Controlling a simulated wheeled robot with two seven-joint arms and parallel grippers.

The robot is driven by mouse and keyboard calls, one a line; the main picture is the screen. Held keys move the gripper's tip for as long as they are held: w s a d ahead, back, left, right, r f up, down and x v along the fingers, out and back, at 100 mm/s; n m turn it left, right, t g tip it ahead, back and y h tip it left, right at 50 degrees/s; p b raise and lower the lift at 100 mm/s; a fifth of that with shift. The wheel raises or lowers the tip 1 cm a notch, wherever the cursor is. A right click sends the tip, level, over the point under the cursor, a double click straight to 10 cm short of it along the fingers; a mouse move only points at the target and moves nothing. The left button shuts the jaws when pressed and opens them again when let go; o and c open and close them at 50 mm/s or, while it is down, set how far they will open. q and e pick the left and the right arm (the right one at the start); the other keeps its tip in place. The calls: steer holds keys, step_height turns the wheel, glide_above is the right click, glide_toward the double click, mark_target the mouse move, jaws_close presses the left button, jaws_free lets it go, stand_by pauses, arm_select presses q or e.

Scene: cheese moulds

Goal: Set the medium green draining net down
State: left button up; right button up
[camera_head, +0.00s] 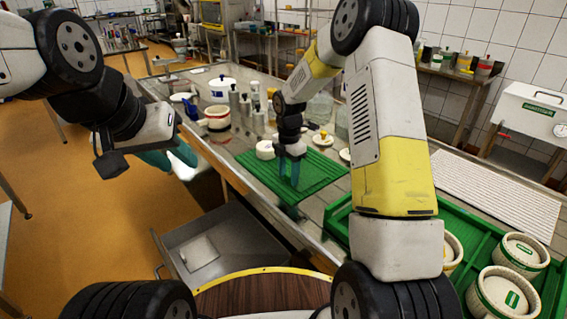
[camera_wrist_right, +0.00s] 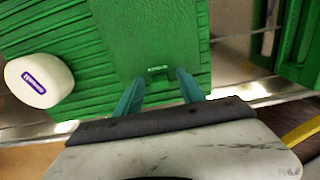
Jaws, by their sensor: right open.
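A green net (camera_wrist_right: 165,30) lies flat on the ribbed green draining mat (camera_wrist_right: 40,40) in the right wrist view, with a small green tag at its near edge. In the head view the net is hard to tell from the mat (camera_head: 328,172). My right gripper (camera_head: 289,185) is open just above the mat.
A white cheese-like block with a purple label (camera_wrist_right: 40,80) sits on the mat to the left. Pots, bottles and a white bucket (camera_head: 222,88) crowd the table behind. A green tray (camera_head: 468,240) with white moulds (camera_head: 503,292) stands at right.

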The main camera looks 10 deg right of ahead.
steer(key=s+d+r+m+t, duration=0.1)
steer(key=s+r+m, duration=0.2)
steer(key=r, duration=0.7)
steer(key=s+d+r+m, duration=0.1)
steer(key=s+r+m, duration=0.1)
steer(key=r, duration=0.8)
steer(key=s+d+r+m+t+y, duration=0.1)
steer(key=s+r+m+t, duration=0.1)
steer(key=s+m, duration=0.7)
steer(key=s+d+r+m+t+y, duration=0.1)
steer(key=s+d+r+m+t, duration=0.1)
steer(key=s+m, duration=0.8)
steer(key=shift+s+r+t, duration=0.6)
steer(key=shift+s+r, duration=0.6)
steer(key=shift+s, duration=1.1)
steer(key=shift+a, duration=0.1)
